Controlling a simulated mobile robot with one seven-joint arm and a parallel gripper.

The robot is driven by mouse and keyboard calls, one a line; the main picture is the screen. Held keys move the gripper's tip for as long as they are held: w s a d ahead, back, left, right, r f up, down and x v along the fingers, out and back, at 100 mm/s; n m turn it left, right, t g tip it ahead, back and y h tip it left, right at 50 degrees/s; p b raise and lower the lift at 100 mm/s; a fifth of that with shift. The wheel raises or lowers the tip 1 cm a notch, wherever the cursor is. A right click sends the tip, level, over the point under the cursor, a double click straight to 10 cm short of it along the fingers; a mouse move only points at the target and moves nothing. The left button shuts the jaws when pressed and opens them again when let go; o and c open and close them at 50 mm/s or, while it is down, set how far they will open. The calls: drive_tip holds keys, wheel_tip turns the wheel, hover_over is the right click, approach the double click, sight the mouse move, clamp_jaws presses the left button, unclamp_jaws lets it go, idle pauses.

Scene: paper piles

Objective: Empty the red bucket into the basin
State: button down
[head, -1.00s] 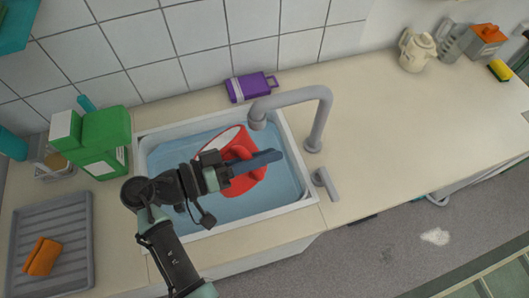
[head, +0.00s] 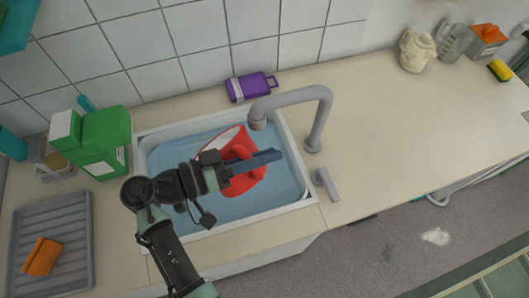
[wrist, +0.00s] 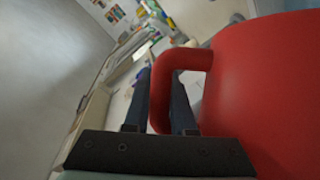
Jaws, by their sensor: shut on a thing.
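The red bucket (head: 245,184) is over the basin (head: 180,148), tilted with its pale open mouth toward the upper left. My gripper (head: 262,159) is shut on the bucket's handle; in the wrist view the two dark fingers (wrist: 160,105) straddle the red handle (wrist: 185,59), with the red bucket body (wrist: 268,90) filling the right side. The basin is white-rimmed with a blue inside. What is inside the bucket is hidden, and I cannot tell whether the bucket touches the basin.
A grey tap (head: 318,115) arches over the basin's right rim, close to the bucket. A purple container (head: 252,87) lies behind the basin, and a green box (head: 105,140) stands to its left. A grey drying tray (head: 78,270) with an orange cloth (head: 42,256) is lower left. The right counter is mostly clear.

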sight(233, 142)
drive_tip(key=shift+w+a+r, duration=0.1)
drive_tip(key=shift+r, duration=0.05)
drive_tip(key=shift+w+a+r+n, duration=0.1)
drive_tip(key=shift+a+n, duration=0.05)
drive_tip(key=shift+n, duration=0.15)
drive_tip(key=shift+w+a+r+n+h, duration=0.2)
drive_tip(key=shift+w+a+n+h, duration=0.1)
drive_tip(key=shift+n, duration=0.1)
idle(1.9)
drive_tip(key=shift+r, duration=0.1)
idle(1.5)
drive_tip(key=shift+w+a+r+n, duration=0.1)
drive_tip(key=shift+w+a+n, duration=0.1)
drive_tip(key=shift+n, duration=0.1)
drive_tip(key=shift+w+a, duration=0.15)
idle(1.9)
drive_tip(key=shift+w+a+r+n+h, duration=0.1)
drive_tip(key=shift+w+a+n+h, duration=0.05)
drive_tip(key=shift+n+h, duration=0.2)
idle(1.0)
